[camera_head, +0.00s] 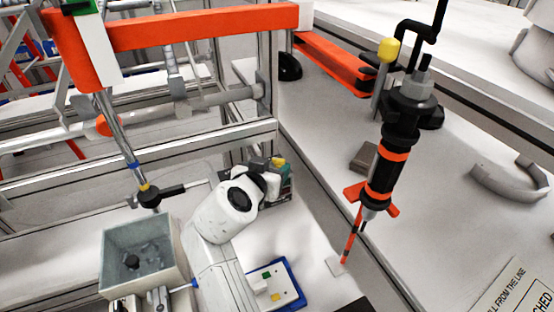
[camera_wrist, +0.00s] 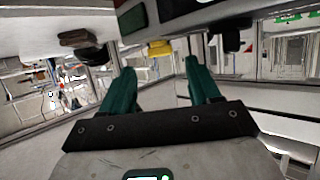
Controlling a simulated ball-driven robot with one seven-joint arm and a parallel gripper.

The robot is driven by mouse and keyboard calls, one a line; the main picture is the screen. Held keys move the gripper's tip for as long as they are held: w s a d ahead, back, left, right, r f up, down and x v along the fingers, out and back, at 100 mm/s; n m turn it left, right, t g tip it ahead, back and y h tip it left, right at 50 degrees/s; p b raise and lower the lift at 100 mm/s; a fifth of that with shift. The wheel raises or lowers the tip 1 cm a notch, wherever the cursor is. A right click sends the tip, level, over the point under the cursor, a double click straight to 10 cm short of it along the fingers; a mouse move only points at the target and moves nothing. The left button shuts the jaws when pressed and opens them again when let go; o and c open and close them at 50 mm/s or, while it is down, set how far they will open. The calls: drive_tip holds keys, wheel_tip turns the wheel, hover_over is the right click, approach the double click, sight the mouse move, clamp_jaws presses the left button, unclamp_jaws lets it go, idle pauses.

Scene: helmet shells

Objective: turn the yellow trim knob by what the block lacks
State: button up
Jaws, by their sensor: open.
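The yellow trim knob (camera_head: 278,161) shows beside a dark box (camera_head: 284,188) with green on it, just past the end of my arm. In the wrist view, the knob (camera_wrist: 160,47) sits at the lower edge of a grey housing with a dark green panel (camera_wrist: 132,19). My gripper (camera_wrist: 160,66) has two green fingers spread apart, with the knob seen between their tips. Nothing is held, and I cannot tell any contact. A brown-grey block (camera_head: 365,158) lies on the bench; a similar block (camera_wrist: 77,38) shows in the wrist view. Its markings are unreadable.
A black and orange tool (camera_head: 388,150) hangs at the right, with a yellow ball (camera_head: 389,49) beside it. A grey open bin (camera_head: 140,245) stands at lower left. A blue-edged white board (camera_head: 283,288) lies below the box. An orange beam (camera_head: 190,28) crosses above.

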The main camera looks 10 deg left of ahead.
sight(277, 160)
drive_tip(key=shift+x, duration=1.95)
drive_tip(key=c, duration=1)
drive_tip(key=shift+w+a+f+m+h+b, duration=0.15)
drive_tip(key=shift+f+m+h+b, duration=0.2)
drive_tip(key=shift+b, duration=0.75)
drive_tip(key=shift+c, duration=0.2)
drive_tip(key=shift+b, duration=0.5)
drive_tip(key=shift+r+m+h+b, duration=0.2)
drive_tip(key=shift+m+h+b, duration=0.15)
drive_tip(key=shift+h+b, duration=0.3)
drive_tip(key=shift+r, duration=0.15)
